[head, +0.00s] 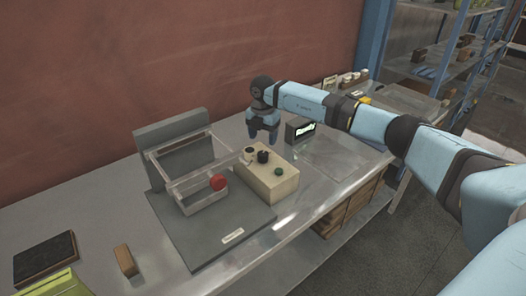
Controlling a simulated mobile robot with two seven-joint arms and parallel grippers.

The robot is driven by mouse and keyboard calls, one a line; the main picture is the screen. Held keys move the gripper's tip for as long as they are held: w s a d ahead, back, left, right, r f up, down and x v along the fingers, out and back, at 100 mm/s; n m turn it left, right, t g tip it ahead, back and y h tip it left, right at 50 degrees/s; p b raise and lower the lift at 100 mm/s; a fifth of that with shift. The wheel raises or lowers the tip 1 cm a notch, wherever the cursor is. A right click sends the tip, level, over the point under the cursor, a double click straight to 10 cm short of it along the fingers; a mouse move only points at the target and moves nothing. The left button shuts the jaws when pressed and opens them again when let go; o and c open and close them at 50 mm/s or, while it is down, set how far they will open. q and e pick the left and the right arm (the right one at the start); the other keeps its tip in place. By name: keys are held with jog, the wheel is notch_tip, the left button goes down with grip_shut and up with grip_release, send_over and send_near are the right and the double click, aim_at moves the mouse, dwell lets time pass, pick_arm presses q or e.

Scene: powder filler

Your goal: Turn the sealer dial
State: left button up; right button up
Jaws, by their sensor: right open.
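The sealer control box (268,178) is a beige block on the metal bench with dark round knobs on its top. A larger black dial (263,156) sits near the middle of the top, with a smaller dark knob (249,150) to its left and a green button (278,171) nearer the front. My right gripper (264,137) points down just behind and above the black dial, open and empty. Whether its fingers touch anything cannot be told. My left gripper is not in view.
A grey machine with a clear guard frame (180,158) and a red knob (218,182) stands left of the box. A small display reading "Ready" (305,129) is behind right. A wooden block (125,261) and dark pad (45,257) lie at the left. Shelves (445,55) stand right.

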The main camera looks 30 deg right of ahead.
aim_at(263, 153)
notch_tip(263, 153, up, 6)
jog(key=shift+f+b, duration=0.1)
jog(key=shift+b, duration=0.25)
dwell(0.4)
